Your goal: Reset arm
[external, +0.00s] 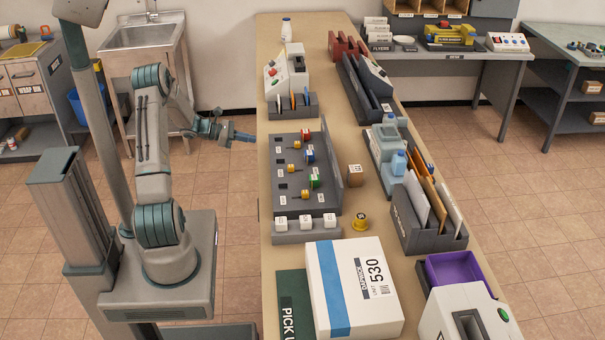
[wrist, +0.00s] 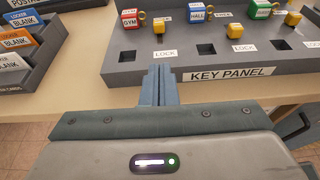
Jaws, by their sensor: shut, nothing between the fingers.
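My gripper (external: 243,137) is at the left edge of the long table, level with the key panel. Its fingers are together and empty. In the wrist view my gripper (wrist: 160,70) points at the front face of the key panel (wrist: 130,70), just left of its "KEY PANEL" label. I cannot tell if the fingertips touch the panel.
A card rack (external: 293,105) stands behind the key panel. A row of white cubes (external: 306,222) sits in front of it, near a large white box (external: 352,285). A small brown box (external: 355,175) stands right of the panel. The floor between my base and the table (external: 236,190) is clear.

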